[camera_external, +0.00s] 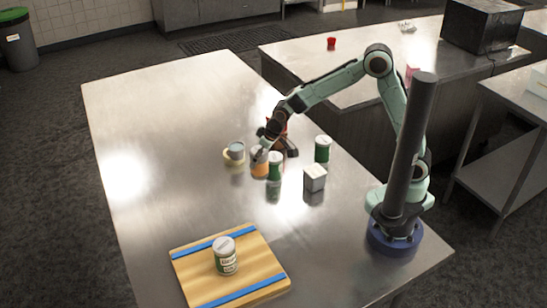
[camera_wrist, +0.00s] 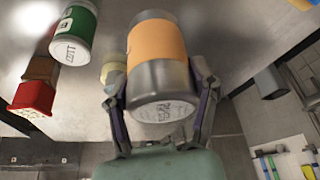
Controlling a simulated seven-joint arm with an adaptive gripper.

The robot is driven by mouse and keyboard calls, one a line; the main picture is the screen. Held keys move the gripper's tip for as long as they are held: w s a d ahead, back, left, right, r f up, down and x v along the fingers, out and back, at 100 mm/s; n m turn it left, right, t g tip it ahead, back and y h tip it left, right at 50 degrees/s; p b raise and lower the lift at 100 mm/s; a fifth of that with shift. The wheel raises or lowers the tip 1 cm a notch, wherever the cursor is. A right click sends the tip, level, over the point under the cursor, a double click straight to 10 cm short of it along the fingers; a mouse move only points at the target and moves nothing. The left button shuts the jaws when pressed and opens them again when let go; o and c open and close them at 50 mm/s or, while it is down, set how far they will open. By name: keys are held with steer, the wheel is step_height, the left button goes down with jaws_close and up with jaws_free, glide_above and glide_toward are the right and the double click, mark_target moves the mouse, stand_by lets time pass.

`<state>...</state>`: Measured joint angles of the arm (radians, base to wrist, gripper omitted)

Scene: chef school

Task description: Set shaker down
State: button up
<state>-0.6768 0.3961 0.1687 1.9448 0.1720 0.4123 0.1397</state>
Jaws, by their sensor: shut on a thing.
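A metal shaker with an orange band (camera_external: 260,168) is at my gripper (camera_external: 264,152), near the middle of the long steel table. In the wrist view the shaker (camera_wrist: 157,42) is between the two fingers of my gripper (camera_wrist: 158,82), which are shut on its sides. Its grey metal end with small print faces the camera. Whether its base touches the table cannot be told. In the external view my fingers partly hide its upper part.
A grey can on a yellowish base (camera_external: 236,151) stands close left. A wooden board (camera_external: 190,270) at the front holds a green-and-white can (camera_external: 225,258). The table's left side is clear.

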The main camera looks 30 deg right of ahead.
steer(key=shift+w+a+f, duration=1.65)
steer(key=shift+f, duration=0.5)
steer(key=shift+w+a+f, duration=1.6)
steer(key=shift+a+f, duration=0.05)
steer(key=shift+f, duration=0.5)
steer(key=shift+w+a+f, duration=1.65)
steer(key=shift+f, duration=0.5)
steer(key=shift+f, duration=0.2)
steer(key=o, duration=1.2)
steer(key=shift+r, duration=0.1)
steer(key=v, duration=1.2)
steer(key=shift+r, duration=0.15)
